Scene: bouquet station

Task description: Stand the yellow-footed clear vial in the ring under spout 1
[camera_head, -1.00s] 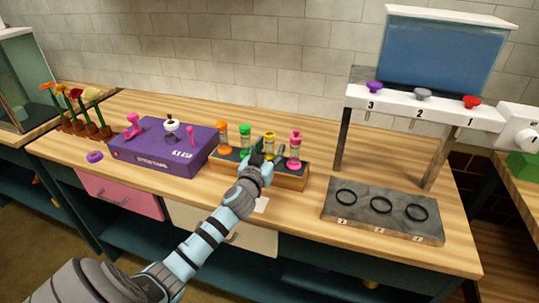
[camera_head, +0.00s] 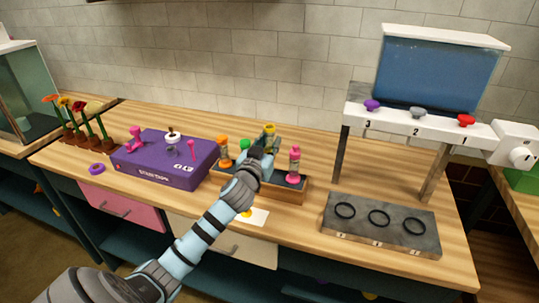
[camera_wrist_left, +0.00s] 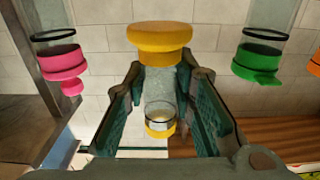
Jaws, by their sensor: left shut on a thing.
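My left gripper (camera_head: 262,153) is shut on the yellow-footed clear vial (camera_head: 270,129), just above the vial rack (camera_head: 288,194). In the left wrist view the vial (camera_wrist_left: 160,82) sits between the two fingers, with a yellow disc at one end and a yellow band at the other. In the head view the gripper hides most of it. The ring under spout 1 (camera_head: 413,234) is the rightmost of three black rings on a grey slab (camera_head: 350,242), and looks empty. Spout 1 has a red knob (camera_head: 466,120). My right gripper is not in view.
Pink (camera_head: 294,165), green (camera_head: 244,146) and orange (camera_head: 224,153) vials stand in the rack beside the gripper. A purple box (camera_head: 165,170) is to the left. The dispenser's left leg (camera_head: 341,155) stands behind the slab. Bare wood lies between rack and slab.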

